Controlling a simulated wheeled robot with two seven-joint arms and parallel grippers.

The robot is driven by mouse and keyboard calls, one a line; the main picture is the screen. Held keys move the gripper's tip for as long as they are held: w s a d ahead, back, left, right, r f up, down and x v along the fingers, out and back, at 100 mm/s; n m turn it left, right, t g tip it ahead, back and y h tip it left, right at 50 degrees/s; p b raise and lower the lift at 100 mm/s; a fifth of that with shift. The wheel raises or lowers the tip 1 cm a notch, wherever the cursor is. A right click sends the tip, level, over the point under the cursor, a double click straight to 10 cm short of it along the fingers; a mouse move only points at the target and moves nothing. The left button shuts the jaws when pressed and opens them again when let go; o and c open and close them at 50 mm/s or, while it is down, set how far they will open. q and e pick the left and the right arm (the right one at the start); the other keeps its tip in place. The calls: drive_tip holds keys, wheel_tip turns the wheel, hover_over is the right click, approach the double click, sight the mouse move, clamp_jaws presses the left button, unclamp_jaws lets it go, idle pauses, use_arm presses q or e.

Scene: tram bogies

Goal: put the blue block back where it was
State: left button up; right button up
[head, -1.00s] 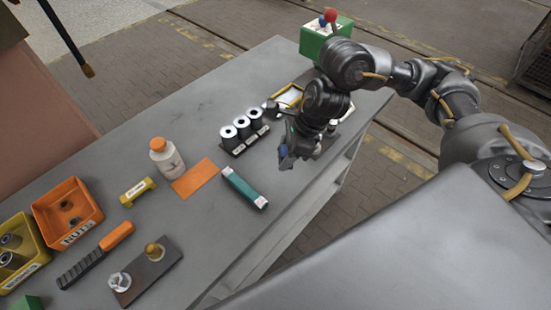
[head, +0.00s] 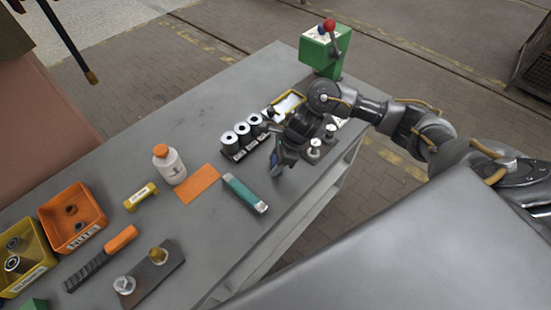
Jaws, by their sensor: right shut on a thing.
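My right gripper (head: 283,158) is above the right part of the grey workbench (head: 215,115), pointing down. It is shut on the blue block (head: 274,160), of which only a small patch shows; the dark fingers hide the rest. The gripper is to the right of the rack of dark cylinders and beyond the teal bar with pale ends (head: 244,194). I cannot tell whether the block touches the bench top. My left gripper is not in view.
A rack of cylinders (head: 243,137), a yellow-rimmed tray (head: 288,104) and metal knobs (head: 315,151) stand close around the gripper. A green control box (head: 320,52) stands at the far corner.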

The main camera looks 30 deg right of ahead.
drive_tip(key=shift+f, duration=0.1)
drive_tip(key=shift+f+b, duration=0.1)
drive_tip(key=shift+b, duration=0.2)
drive_tip(key=o, duration=1)
drive_tip(key=shift+c, duration=0.2)
drive_tip(key=shift+r+p, duration=0.35)
drive_tip(key=b+v, duration=0.1)
drive_tip(key=v, duration=1)
drive_tip(key=shift+r+b, duration=0.3)
drive_tip(key=shift+s+d, duration=0.1)
drive_tip(key=shift+d, duration=0.05)
